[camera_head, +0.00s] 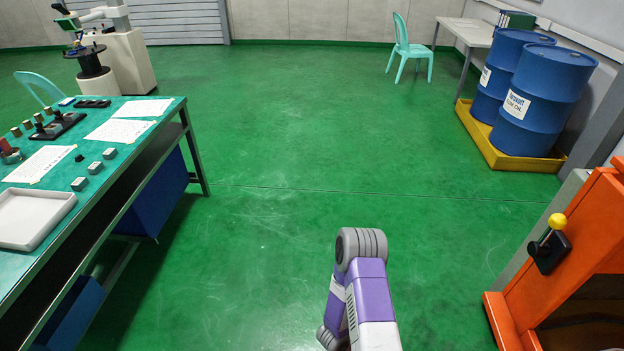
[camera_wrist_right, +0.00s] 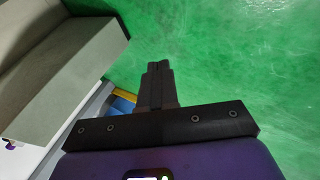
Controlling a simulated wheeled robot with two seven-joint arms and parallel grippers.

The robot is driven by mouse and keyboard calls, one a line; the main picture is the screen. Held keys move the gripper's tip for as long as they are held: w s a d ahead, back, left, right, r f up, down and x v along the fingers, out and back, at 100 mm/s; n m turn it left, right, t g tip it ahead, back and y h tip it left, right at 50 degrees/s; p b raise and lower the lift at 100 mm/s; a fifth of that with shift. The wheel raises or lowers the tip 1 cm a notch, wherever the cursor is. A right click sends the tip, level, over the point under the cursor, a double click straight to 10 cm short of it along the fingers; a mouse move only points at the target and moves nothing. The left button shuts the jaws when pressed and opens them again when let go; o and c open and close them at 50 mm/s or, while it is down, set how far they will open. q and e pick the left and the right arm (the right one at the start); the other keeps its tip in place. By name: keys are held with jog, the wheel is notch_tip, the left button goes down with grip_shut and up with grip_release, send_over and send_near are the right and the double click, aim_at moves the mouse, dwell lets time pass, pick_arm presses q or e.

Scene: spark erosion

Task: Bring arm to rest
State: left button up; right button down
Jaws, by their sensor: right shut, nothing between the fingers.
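My right gripper (camera_wrist_right: 157,72) shows in the right wrist view with its two dark fingers pressed together. It is shut and empty, with green floor beyond its tips. In the head view, my purple and grey arm (camera_head: 368,290) comes up from the bottom edge, bent at a grey joint, over bare floor; its gripper does not show there. My left gripper is in neither view.
A green-topped workbench (camera_head: 160,108) with blocks, papers and a white tray (camera_head: 32,218) stands at left. An orange machine (camera_head: 575,240) with a yellow-knobbed lever stands at right. Blue drums (camera_head: 545,90) stand on a yellow pallet (camera_head: 490,150). The middle green floor (camera_head: 300,130) is clear.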

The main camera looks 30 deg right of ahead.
jog(key=w+a+r+n+t+y, duration=0.1)
jog(key=w+a+t+y, duration=0.15)
jog(key=a, duration=0.55)
jog(key=w+a+r+n+t+y, duration=0.1)
jog(key=w+a+y, duration=0.25)
jog(key=a, duration=0.55)
jog(key=s+a+r+n+g+y+p, duration=0.1)
jog(key=s+a+r+y, duration=0.3)
jog(key=a, duration=0.7)
jog(key=shift+s+a+n+y, duration=0.25)
jog(key=shift+s+n+y, duration=0.3)
jog(key=shift+n, duration=0.35)
jog(key=shift+w+r+g, duration=0.1)
jog(key=shift+g, duration=0.15)
